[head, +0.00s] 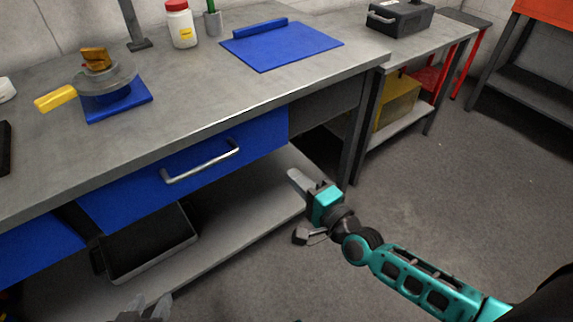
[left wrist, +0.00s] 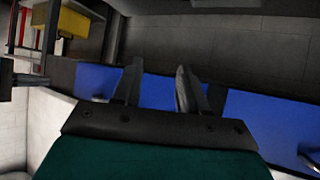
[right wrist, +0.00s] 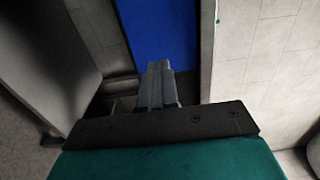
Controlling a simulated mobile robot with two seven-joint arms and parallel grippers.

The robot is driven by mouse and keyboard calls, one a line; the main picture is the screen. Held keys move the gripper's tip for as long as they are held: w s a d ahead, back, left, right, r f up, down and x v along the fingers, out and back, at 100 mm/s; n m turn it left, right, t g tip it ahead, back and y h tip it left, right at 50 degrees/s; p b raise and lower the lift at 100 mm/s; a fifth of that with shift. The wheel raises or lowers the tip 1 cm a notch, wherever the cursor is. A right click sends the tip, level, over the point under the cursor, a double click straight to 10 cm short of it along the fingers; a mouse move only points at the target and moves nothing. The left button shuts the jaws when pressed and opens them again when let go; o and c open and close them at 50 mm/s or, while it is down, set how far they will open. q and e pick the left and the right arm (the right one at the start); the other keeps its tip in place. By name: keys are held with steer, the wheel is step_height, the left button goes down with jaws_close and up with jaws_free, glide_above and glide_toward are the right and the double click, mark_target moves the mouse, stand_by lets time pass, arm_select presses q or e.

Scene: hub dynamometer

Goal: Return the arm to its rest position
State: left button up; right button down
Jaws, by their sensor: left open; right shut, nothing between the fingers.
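My right arm comes in from the lower right of the head view. Its gripper (head: 298,182) hangs in front of the workbench, just right of the blue drawer and below the worktop edge. It is shut and empty; its closed fingers (right wrist: 157,88) show in the right wrist view against a blue panel. My left gripper (head: 146,312) shows only at the bottom edge of the head view. In the left wrist view its two fingers (left wrist: 158,92) are apart with nothing between them, with blue drawer fronts beyond.
The workbench (head: 190,110) carries a yellow-handled tool on a blue block (head: 118,100), a white jar (head: 181,24) and a blue mat (head: 283,46). The blue drawer (head: 190,172) is shut. A black tray (head: 150,243) sits on the lower shelf. Floor on the right is clear.

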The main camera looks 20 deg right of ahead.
arm_select(q)
steer(key=s+a+r+y+p, duration=0.1)
steer(key=a+r+p, duration=0.2)
steer(key=r+p, duration=0.4)
steer(key=p, duration=0.4)
steer(key=shift+s+r+p, duration=0.25)
steer(key=shift+s+p, duration=0.05)
arm_select(e)
steer(key=s+a+r+n+g+h, duration=0.1)
steer(key=s+n+g, duration=0.5)
steer(key=s+n, duration=0.9)
steer(key=n+h, duration=0.1)
steer(key=n, duration=0.1)
steer(key=shift+a+r+n+g+h, duration=0.2)
steer(key=shift+r+n+g+h, duration=0.1)
steer(key=shift+r, duration=0.1)
arm_select(q)
steer(key=shift+d, duration=0.15)
steer(key=shift+w, duration=0.1)
arm_select(e)
steer(key=shift+w+a, duration=0.1)
steer(key=shift+w, duration=0.05)
